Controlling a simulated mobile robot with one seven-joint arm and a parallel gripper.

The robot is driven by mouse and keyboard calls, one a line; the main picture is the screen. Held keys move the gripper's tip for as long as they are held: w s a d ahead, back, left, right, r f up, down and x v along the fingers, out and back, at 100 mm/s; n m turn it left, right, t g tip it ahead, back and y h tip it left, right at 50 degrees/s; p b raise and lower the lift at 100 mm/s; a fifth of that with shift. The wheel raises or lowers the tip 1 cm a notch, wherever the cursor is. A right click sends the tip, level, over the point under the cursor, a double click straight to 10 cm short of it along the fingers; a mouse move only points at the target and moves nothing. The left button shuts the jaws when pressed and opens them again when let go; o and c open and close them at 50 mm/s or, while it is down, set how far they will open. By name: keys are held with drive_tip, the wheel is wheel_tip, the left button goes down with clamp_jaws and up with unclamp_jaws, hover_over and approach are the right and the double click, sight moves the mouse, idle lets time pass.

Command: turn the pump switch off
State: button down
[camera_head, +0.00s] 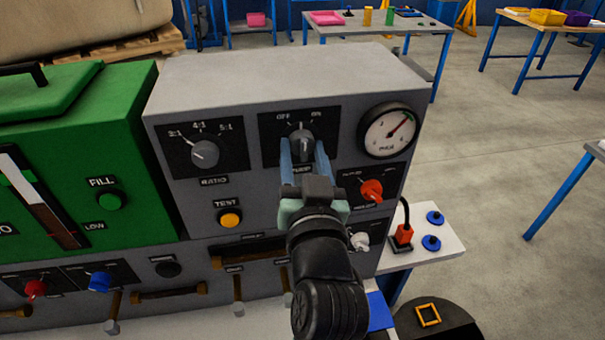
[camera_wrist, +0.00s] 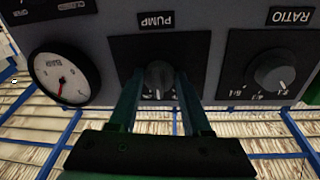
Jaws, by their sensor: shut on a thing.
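The pump switch (camera_head: 301,142) is a grey rotary knob on a black plate of the grey panel, with OFF at the upper left and ON at the upper right. It also shows in the wrist view (camera_wrist: 159,76), where the panel appears upside down. Its pointer looks roughly upright between the two labels, but its exact angle is hard to tell. My gripper (camera_head: 303,156) has one finger on each side of the knob and is shut on it. The fingers and wrist hide the lower part of the knob and most of the PUMP label.
The ratio knob (camera_head: 205,154) is left of the pump plate, and a round gauge (camera_head: 389,131) is to its right. A red knob (camera_head: 371,190) sits below the gauge, and a yellow test button (camera_head: 230,219) lower left. Several levers and knobs line the lower panel.

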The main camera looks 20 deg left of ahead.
drive_tip(key=n+b, duration=0.4)
drive_tip(key=b, duration=0.1)
drive_tip(key=shift+d+f, duration=0.1)
drive_tip(key=shift+f, duration=0.25)
drive_tip(key=shift+r+n+y+b, duration=0.2)
drive_tip(key=shift+n+y+b, duration=0.2)
drive_tip(key=shift+n+b, duration=0.85)
drive_tip(key=shift+r, duration=0.1)
drive_tip(key=shift+c, duration=1.8)
unclamp_jaws()
drive_tip(key=p+v, duration=0.5)
drive_tip(key=v, duration=0.7)
drive_tip(key=shift+s+d+p, duration=0.25)
drive_tip(key=shift+s+p, duration=0.1)
drive_tip(key=shift+p, duration=0.05)
